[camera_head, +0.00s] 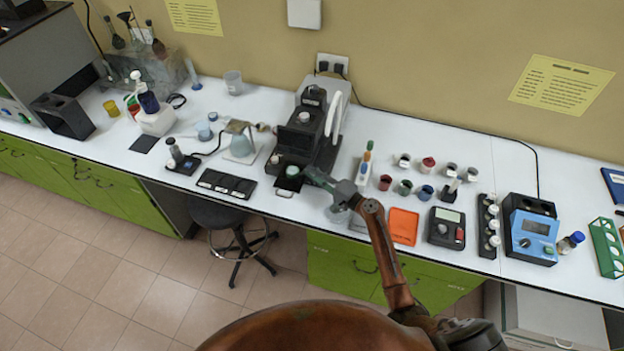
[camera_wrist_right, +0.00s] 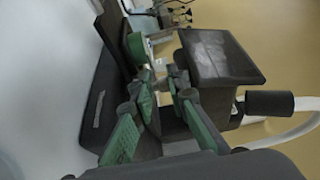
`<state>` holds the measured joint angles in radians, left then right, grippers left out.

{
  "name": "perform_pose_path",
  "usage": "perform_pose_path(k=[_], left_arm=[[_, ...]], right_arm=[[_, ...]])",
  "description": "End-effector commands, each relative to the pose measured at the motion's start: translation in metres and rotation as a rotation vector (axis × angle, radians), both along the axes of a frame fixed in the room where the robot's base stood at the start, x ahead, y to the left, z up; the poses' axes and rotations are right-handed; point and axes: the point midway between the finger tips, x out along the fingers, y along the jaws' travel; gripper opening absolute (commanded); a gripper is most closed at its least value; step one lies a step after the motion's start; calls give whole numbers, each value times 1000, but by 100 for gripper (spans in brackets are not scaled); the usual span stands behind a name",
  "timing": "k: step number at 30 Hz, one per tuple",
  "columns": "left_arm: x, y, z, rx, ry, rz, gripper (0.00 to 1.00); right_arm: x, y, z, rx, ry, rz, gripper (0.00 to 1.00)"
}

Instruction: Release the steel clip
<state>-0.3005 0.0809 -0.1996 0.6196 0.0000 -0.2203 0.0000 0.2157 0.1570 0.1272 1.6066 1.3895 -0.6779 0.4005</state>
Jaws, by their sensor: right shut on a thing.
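My right gripper (camera_head: 312,176) is at the front of the black instrument (camera_head: 308,130), beside a small green-topped cup (camera_head: 292,171). In the right wrist view the gripper (camera_wrist_right: 162,78) has its green-and-black fingers close together at the tips. A small pale metallic piece shows between and just beyond the tips. It appears to be the steel clip, but it is mostly hidden by the fingers and tiny in the head view. The instrument's black block (camera_wrist_right: 222,57) stands right beside the fingers. My left gripper is not in view.
To the right are several small cups (camera_head: 405,187), an orange tray (camera_head: 403,226), a grey meter (camera_head: 446,228) and a blue device (camera_head: 531,230). A stool (camera_head: 235,235) stands in front of the bench.

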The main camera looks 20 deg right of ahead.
Motion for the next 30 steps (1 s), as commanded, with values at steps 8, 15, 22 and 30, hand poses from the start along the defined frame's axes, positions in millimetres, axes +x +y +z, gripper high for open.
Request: perform_pose_path(k=[8, 15, 22, 30], left_arm=[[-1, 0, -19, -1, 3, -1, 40], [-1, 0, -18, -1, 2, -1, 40], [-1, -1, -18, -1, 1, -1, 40], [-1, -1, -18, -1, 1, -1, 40]], right_arm=[[3, -1, 9, 4, -13, 63, 0], [3, -1, 11, 6, -14, 64, 0], [3, -1, 10, 5, -13, 64, 27], [2, -1, 6, 3, -6, 64, 27]])
